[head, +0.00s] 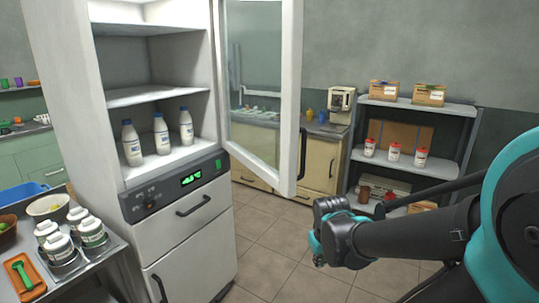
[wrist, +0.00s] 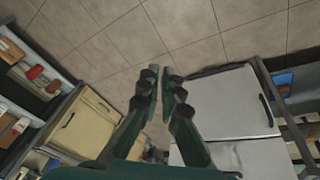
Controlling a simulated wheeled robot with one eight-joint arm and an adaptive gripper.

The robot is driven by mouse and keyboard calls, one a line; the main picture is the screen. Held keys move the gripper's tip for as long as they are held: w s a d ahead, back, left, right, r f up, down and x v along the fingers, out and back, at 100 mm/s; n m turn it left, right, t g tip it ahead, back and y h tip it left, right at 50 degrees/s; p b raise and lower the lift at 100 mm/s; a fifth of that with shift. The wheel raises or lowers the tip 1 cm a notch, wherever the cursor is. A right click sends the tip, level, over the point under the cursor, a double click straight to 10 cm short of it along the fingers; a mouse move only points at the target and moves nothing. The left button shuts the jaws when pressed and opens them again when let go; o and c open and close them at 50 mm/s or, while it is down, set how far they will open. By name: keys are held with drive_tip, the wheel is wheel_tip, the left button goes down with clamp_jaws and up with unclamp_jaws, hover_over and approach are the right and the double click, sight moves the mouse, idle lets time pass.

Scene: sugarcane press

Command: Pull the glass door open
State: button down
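The glass door (head: 254,75) of the tall white fridge stands swung wide open in the head view, its white frame (head: 289,95) reaching out to the right of the cabinet. A dark vertical handle (head: 302,153) is on the door's free edge. My gripper (head: 320,215) is below and slightly right of that handle, apart from the door, over the floor. In the wrist view my gripper's two fingers (wrist: 161,76) lean together with their tips almost touching and nothing between them. The glass door cannot be made out in the wrist view.
White bottles (head: 160,134) stand inside the fridge (head: 157,95). A metal cart (head: 100,262) with jars is at the lower left. A grey shelf (head: 411,183) and beige cabinet (head: 320,165) stand behind. Tiled floor (head: 275,245) is clear between fridge and gripper.

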drive_tip(key=w+a+r+n+h, duration=0.1)
drive_tip(key=w+a+r+n, duration=0.2)
drive_tip(key=r+n, duration=0.1)
drive_tip(key=w+a+r+n+h, duration=0.1)
drive_tip(key=w+a+r+n, duration=0.2)
drive_tip(key=r, duration=0.4)
drive_tip(key=w+a+r+n+h, duration=0.1)
drive_tip(key=w+a+r+n, duration=0.3)
drive_tip(key=r+n, duration=0.1)
drive_tip(key=shift+r+g+h, duration=0.3)
drive_tip(key=shift+g+h, duration=0.1)
drive_tip(key=n+t+h, duration=0.2)
drive_tip(key=n+h, duration=0.1)
drive_tip(key=n, duration=0.6)
approach(281, 162)
drive_tip(key=s+a+r, duration=0.1)
drive_tip(key=s+a, duration=0.2)
drive_tip(key=a, duration=0.2)
drive_tip(key=x, duration=0.4)
drive_tip(key=d+r+x, duration=0.1)
drive_tip(key=x, duration=0.6)
drive_tip(key=shift+w+d, duration=0.45)
drive_tip(key=shift+w, duration=0.1)
drive_tip(key=shift+w+d, duration=0.35)
drive_tip(key=shift+d, duration=0.25)
